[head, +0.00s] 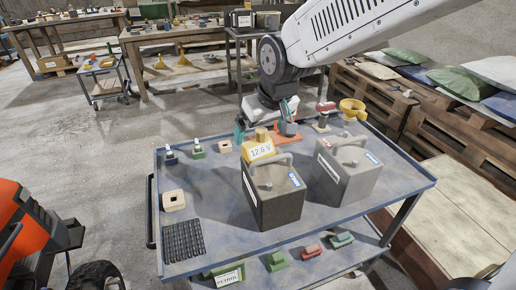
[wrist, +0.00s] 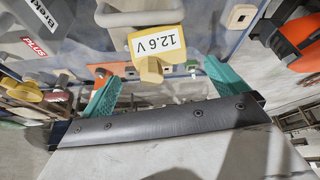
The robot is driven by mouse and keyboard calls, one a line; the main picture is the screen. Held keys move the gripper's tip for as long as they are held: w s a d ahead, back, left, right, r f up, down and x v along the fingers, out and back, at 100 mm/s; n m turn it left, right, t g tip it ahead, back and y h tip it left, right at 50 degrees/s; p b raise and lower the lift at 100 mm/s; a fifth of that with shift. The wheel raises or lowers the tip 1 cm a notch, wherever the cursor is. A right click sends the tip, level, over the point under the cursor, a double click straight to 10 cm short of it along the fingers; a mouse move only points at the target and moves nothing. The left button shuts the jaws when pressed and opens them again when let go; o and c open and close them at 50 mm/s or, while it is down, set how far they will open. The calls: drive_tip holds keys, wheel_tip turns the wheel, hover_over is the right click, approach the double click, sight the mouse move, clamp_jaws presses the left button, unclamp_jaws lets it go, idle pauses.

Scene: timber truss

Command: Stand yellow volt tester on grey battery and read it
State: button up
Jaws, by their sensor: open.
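The yellow volt tester (head: 261,149) stands at the top rear of the dark battery (head: 275,200), by its handle; its exact contact is hidden. Its display reads 12.6 V. It also shows in the wrist view (wrist: 151,68), with the reading upside down. The grey battery (head: 345,175) stands just to the right, with a handle and nothing yellow on its top. My gripper (head: 266,122) is behind the tester. In the wrist view its teal fingers (wrist: 162,85) are apart, one on each side of the tester, with gaps and nothing gripped.
Both batteries stand on a blue-grey cart (head: 225,215). A black ribbed mat (head: 183,240) and a wooden block (head: 173,200) lie at its left. A yellow funnel (head: 353,107) and small parts are at the back. An orange machine (head: 25,225) is beside the cart's left. Pallets (head: 450,135) stand right.

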sight(258, 143)
drive_tip(key=x, duration=0.6)
drive_tip(key=shift+s+d+f, duration=0.1)
drive_tip(key=shift+f, duration=0.3)
drive_tip(key=c, duration=1.1)
drive_tip(key=shift+c, duration=0.7)
drive_tip(key=shift+r, duration=0.15)
